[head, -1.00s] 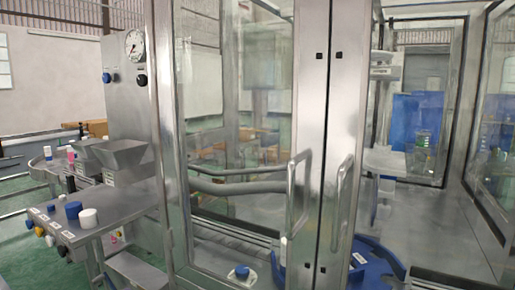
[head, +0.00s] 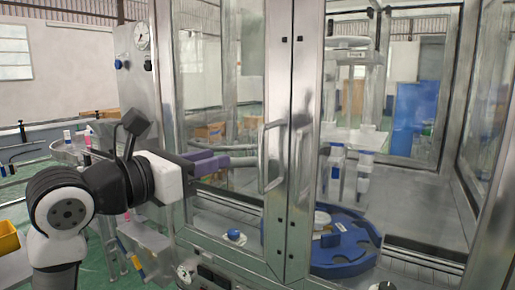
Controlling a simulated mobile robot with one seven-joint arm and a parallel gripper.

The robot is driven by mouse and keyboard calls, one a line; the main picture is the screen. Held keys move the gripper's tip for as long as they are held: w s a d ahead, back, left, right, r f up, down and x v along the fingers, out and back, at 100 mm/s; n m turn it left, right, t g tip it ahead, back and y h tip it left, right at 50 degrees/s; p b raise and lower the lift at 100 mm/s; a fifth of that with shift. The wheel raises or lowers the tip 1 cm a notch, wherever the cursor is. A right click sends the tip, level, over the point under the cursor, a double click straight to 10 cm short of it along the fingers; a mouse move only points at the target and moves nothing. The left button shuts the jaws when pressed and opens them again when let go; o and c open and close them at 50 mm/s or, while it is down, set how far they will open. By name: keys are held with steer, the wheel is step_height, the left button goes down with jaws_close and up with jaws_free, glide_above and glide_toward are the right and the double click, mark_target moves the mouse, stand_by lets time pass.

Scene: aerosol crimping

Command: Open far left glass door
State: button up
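The far left glass door (head: 222,82) stands left of centre in a metal frame and looks shut. Its upright bar handle (head: 263,158) is on its right edge. A second, similar handle (head: 297,162) is on the neighbouring door, just right of it. My gripper (head: 222,161), with purple fingers, is in front of the left door's glass.
Behind the glass is a blue rotary table (head: 345,258) with a white and yellow part on it. A blue-capped knob (head: 234,235) is low behind the left door. A gauge (head: 142,37) is on the metal column at left. A yellow bin (head: 8,240) is at the left edge.

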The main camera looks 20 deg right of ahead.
mark_target(259, 146)
steer(key=p+x, duration=0.4)
steer(key=x, duration=0.8)
steer(key=shift+r+p, duration=0.1)
steer(key=shift+p, duration=0.25)
steer(key=shift+x, duration=0.75)
steer(key=shift+c, duration=0.4)
jaws_close()
